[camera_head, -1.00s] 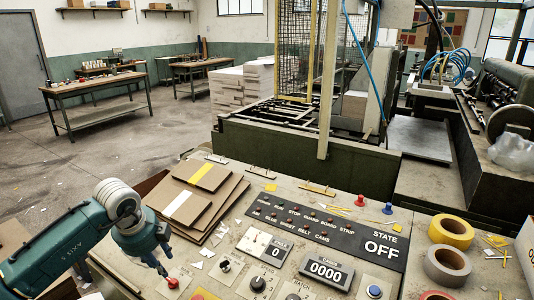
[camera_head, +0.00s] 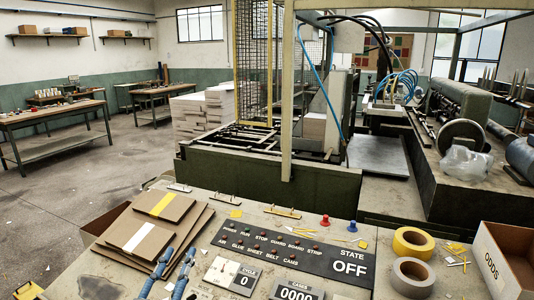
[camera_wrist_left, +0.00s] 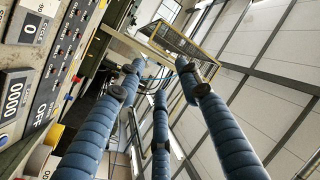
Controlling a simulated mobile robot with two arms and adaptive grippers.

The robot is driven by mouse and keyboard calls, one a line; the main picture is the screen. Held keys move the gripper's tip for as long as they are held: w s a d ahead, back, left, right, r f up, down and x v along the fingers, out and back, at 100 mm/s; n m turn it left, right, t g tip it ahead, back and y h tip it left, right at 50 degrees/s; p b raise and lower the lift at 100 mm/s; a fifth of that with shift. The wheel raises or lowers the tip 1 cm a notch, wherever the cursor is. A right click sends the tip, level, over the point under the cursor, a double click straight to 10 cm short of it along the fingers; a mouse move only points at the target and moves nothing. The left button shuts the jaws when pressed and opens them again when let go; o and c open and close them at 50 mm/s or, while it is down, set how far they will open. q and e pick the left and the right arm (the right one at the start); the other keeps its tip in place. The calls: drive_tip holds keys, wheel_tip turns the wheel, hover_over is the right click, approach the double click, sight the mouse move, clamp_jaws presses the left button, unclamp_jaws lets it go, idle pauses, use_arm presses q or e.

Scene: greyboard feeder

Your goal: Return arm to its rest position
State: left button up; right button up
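My left gripper (camera_head: 178,258) shows at the bottom edge of the head view, in front of the cardboard sheets. Only its blue fingers show there, pointing up; the rest of the arm is out of the picture. In the left wrist view, the three ribbed blue fingers of the left gripper (camera_wrist_left: 157,80) stand apart with nothing between them. They point toward the machine frame and the ceiling. The control panel (camera_head: 290,246) is to the right of the fingers in the head view. My right gripper is in neither view.
Cardboard sheets (camera_head: 140,241) with yellow and white strips lie left on the console. Yellow tape (camera_head: 413,241), grey tape (camera_head: 413,277) and an ODDS box (camera_head: 490,262) are at right. The machine (camera_head: 270,185) stands behind. The floor at left (camera_head: 90,185) is mostly clear.

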use_arm(q)
drive_tip(key=s+a+f+n+g+y, duration=0.25)
drive_tip(key=s+f+g, duration=0.2)
drive_tip(key=f, duration=0.45)
drive_tip(key=s+a+f+n+g+y, duration=0.1)
drive_tip(key=s+a+f+n+g, duration=0.15)
drive_tip(key=s+f, duration=0.4)
drive_tip(key=s+d+f+m+g+h, duration=0.1)
drive_tip(key=s+d+f+g, duration=0.1)
drive_tip(key=s+f+g, duration=0.45)
drive_tip(key=s+d+f+g+h, duration=0.1)
drive_tip(key=s+d+f+g, duration=0.15)
drive_tip(key=s+f, duration=0.7)
drive_tip(key=s+f+g, duration=0.1)
drive_tip(key=s+f, duration=0.2)
drive_tip(key=f, duration=0.9)
drive_tip(key=s+f, duration=0.2)
drive_tip(key=f, duration=1.1)
drive_tip(key=s+a+f, duration=0.2)
drive_tip(key=s+f, duration=0.5)
drive_tip(key=s, duration=0.1)
drive_tip(key=s+a+f+g, duration=0.1)
drive_tip(key=s+f, duration=0.6)
drive_tip(key=s, duration=0.1)
drive_tip(key=shift+s+a+f+m+g, duration=0.3)
drive_tip(key=shift+s+a+f, duration=0.05)
drive_tip(key=shift+s+f, duration=0.05)
